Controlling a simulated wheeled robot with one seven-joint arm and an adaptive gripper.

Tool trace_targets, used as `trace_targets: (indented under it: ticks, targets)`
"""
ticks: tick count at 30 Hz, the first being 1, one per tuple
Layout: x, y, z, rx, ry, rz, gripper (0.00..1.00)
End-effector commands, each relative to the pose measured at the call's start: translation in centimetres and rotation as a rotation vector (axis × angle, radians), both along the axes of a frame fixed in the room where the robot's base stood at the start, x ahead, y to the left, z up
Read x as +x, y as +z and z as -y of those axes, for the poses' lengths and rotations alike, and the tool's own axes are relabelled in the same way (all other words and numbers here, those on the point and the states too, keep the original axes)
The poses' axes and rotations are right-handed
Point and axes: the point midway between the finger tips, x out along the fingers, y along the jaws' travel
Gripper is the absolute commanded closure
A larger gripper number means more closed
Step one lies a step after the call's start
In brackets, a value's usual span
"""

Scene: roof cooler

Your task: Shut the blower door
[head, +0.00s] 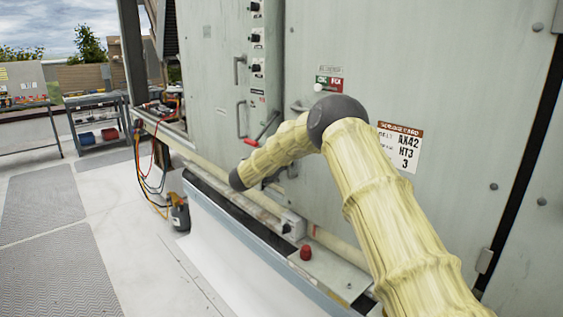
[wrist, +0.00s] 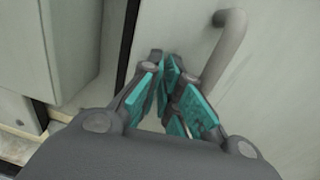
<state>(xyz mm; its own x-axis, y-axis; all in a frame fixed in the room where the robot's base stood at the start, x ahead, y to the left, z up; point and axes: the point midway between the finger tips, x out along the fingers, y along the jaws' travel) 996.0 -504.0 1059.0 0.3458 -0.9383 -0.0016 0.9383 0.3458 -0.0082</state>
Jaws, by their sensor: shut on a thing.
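The blower door appears to be the large pale grey-green panel (head: 440,70) with the AX42 label; it fills the right of the head view. Whether it stands ajar is hard to tell there. In the wrist view, a dark gap runs along the left of the door (wrist: 175,25). A grey bar handle (wrist: 228,50) curves down the door to my gripper (wrist: 167,62). My gripper's teal-padded fingers are close together and shut on the handle's lower part, though the contact itself is partly hidden. In the head view my arm mostly hides the gripper and this handle.
A neighbouring cabinet panel (head: 205,75) with knobs and a red-handled latch (head: 263,128) is at left. A ledge with a red knob (head: 306,253) runs below the door. Carts (head: 98,120) stand far left; the floor (head: 130,200) between is mostly open.

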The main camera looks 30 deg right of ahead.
Motion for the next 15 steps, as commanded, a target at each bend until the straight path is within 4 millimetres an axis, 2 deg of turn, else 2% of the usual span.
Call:
trace_targets:
  ticks: [1,5,8,15]
  targets:
    - [0.0,1.6,1.5,-0.013,-0.013,0.021,1.0]
    - [-0.2,1.3,0.3,-0.013,-0.011,0.019,1.0]
    - [-0.3,1.1,-1.6,-0.013,-0.005,0.017,1.0]
    - [-0.7,0.7,-7.6,-0.009,0.015,0.007,1.0]
